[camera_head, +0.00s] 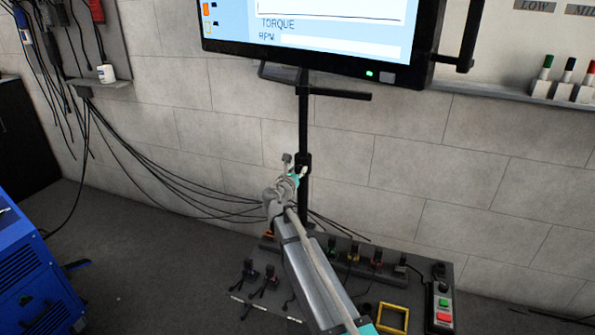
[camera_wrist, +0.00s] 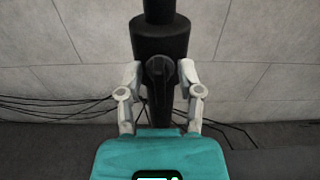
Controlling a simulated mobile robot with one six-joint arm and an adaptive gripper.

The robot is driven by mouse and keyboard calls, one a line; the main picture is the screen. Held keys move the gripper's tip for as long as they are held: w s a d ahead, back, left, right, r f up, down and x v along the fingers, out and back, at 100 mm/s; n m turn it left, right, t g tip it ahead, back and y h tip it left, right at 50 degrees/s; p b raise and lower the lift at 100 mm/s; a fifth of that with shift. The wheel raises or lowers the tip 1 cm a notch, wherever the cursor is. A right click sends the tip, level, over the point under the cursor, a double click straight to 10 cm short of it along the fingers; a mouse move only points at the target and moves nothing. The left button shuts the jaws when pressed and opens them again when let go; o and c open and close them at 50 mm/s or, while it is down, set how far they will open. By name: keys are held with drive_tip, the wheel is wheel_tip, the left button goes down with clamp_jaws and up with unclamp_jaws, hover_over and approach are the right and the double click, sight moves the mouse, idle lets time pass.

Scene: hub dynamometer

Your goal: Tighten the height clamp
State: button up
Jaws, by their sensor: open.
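The height clamp is a black collar (camera_wrist: 160,38) on the dark upright post, with a round black knob (camera_wrist: 159,68) facing me in the wrist view. In the head view the clamp (camera_head: 304,160) sits partway up the post below the monitor, partly hidden by my gripper. My gripper (camera_wrist: 160,78) is open, with one grey finger on each side of the knob and a visible gap on both sides. In the head view my gripper (camera_head: 296,166) is at the post, level with the clamp. How deep the knob lies between the fingertips is hard to tell.
The monitor (camera_head: 310,25) hangs above the clamp, with a dark bar (camera_head: 340,94) under it. A grey panel (camera_head: 400,262) with several levers and buttons lies below my arm. Black cables (camera_head: 180,190) run along the wall to the left. A blue machine (camera_head: 35,265) stands at lower left.

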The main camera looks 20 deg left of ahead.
clamp_jaws()
drive_tip(key=shift+m, duration=0.5)
drive_tip(key=m, duration=0.3)
drive_tip(key=shift+d+m, duration=0.1)
drive_tip(key=shift+m, duration=0.2)
drive_tip(key=m, duration=0.4)
drive_tip(key=shift+m, duration=0.3)
drive_tip(key=m, duration=0.4)
drive_tip(key=shift+d+f, duration=0.1)
drive_tip(key=shift+f, duration=0.05)
drive_tip(key=m, duration=0.5)
drive_tip(key=shift+m, duration=0.3)
